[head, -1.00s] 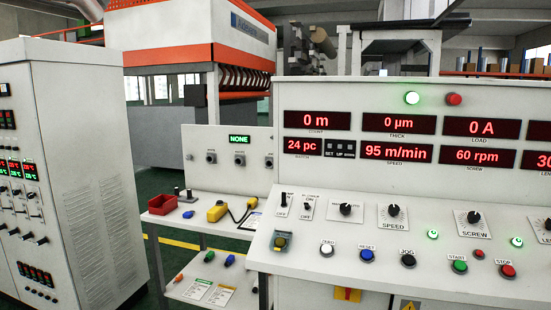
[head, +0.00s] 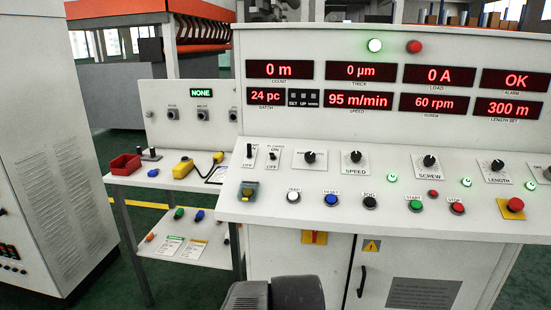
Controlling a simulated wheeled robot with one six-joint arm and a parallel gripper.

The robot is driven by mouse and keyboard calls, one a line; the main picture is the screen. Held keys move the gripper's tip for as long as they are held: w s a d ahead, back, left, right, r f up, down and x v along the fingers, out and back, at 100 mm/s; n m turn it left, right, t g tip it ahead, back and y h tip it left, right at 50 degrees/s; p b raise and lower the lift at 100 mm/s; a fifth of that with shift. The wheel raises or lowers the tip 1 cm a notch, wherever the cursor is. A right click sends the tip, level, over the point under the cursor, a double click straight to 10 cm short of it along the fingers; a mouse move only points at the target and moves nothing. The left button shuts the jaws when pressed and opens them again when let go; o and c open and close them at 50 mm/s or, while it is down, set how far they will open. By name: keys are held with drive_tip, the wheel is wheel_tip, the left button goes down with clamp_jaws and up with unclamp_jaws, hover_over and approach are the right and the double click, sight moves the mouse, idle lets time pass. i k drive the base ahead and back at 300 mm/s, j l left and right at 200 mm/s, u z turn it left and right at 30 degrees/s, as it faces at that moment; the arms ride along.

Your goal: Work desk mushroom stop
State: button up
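A red mushroom stop button (head: 515,204) on a yellow plate sits at the right end of the control desk's (head: 330,212) sloped front panel in the head view. It looks raised, though whether it is pressed I cannot tell. A smaller red button (head: 457,208) labelled STOP is to its left, beside the green START button (head: 415,206). A dark grey rounded part of my arm shows at the bottom edge, in front of the desk. My gripper is not in view.
A side table (head: 118,180) at left carries a red bin (head: 125,165) and a yellow handheld device (head: 183,168). A grey cabinet (head: 40,150) stands at far left. The desk's lower doors have a handle (head: 361,281). Green floor shows between cabinet and table.

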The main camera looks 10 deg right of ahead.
sight(515, 204)
drive_tip(key=z, duration=2.05)
